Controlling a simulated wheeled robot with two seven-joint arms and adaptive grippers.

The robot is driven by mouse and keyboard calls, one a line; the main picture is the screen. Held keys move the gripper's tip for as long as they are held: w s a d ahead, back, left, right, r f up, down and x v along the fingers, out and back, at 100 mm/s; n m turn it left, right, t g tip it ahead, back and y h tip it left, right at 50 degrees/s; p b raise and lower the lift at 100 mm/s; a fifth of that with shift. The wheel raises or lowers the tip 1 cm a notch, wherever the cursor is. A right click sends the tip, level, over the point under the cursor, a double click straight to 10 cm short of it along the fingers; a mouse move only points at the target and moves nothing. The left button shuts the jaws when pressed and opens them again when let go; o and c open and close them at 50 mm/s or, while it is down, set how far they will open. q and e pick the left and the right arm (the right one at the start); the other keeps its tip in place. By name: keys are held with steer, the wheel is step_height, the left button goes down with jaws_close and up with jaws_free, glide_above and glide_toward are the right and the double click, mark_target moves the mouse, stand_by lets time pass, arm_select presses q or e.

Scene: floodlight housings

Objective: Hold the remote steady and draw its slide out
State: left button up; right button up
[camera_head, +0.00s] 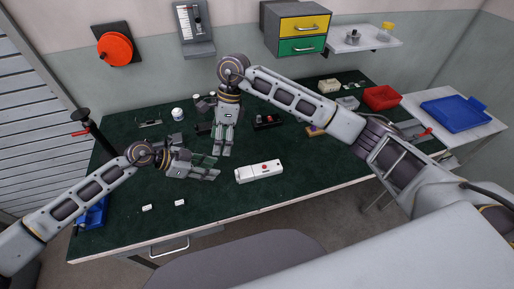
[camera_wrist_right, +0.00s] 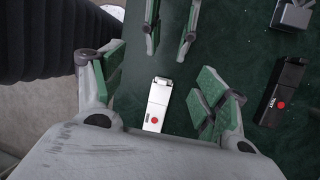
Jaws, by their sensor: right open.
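The white remote (camera_head: 259,171) with a red button lies on the green table mat near the front edge. It also shows in the right wrist view (camera_wrist_right: 158,103), its narrower end towards the top. My left gripper (camera_head: 217,167) is left of the remote, open and empty, fingers pointing towards it. Its two spread fingers show in the wrist view (camera_wrist_right: 169,42), just beyond the remote's end. My right gripper (camera_head: 221,153) points down, up and left of the remote in the head view. In the wrist view its open green-padded fingers (camera_wrist_right: 163,88) are spread either side of the remote, apparently not touching it.
A black device with a red button (camera_head: 268,121) lies behind the remote. Two small white blocks (camera_head: 180,202) lie at front left. A white jar (camera_head: 177,113) stands behind the left gripper. A red bin (camera_head: 381,97) is at the back right. The mat right of the remote is clear.

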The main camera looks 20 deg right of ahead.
steer(key=d+f+h, duration=0.4)
steer(key=d, duration=0.1)
steer(key=n+t+h, duration=0.1)
steer(key=t+h, duration=0.1)
steer(key=h, duration=0.2)
glide_toward(270, 166)
steer(key=v, duration=0.4)
steer(key=shift+s, duration=0.1)
steer(key=shift+f, duration=0.15)
steer(key=shift+x, duration=6.8)
steer(key=c, duration=0.3)
steer(key=shift+c, duration=0.2)
